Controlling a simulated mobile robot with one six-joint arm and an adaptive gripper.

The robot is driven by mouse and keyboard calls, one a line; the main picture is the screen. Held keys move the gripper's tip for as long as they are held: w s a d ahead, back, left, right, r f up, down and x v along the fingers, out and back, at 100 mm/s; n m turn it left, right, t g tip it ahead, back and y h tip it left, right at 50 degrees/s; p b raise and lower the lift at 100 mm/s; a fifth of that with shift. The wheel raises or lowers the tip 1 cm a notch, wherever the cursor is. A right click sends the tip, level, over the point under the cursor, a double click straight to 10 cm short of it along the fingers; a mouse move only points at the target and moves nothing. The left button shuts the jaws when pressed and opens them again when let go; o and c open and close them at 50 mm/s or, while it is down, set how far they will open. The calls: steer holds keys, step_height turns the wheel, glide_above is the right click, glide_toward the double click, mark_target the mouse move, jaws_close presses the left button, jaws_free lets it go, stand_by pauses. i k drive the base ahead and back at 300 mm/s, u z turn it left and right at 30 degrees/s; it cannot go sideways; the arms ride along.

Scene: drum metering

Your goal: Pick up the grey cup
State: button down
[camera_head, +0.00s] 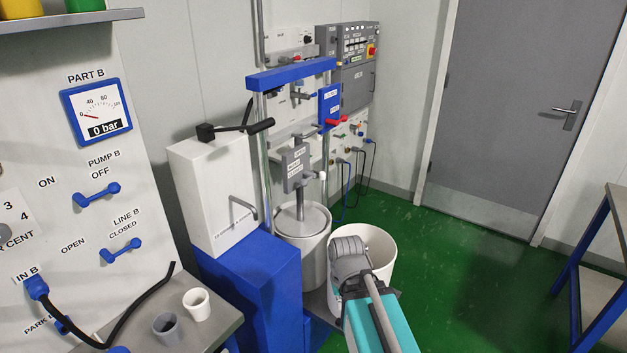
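The grey cup (167,329) stands upright on the grey shelf (222,322) at the lower left. It is open at the top. A white cup (196,304) stands just behind it and to its right. Part of my arm, teal and grey, rises at the bottom centre, well to the right of the grey cup. I cannot make out any gripper fingers, so I cannot see whether they are open or shut. Nothing of mine touches the grey cup.
A black hose (124,325) curves beside the cups. A blue cabinet (250,280) with a white box (213,195) stands right of the shelf. Behind my arm is a white drum (378,250); another drum (314,262) stands under the press. Green floor (470,270) is clear at the right.

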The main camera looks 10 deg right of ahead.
mark_target(166, 325)
steer(key=u, duration=1.3)
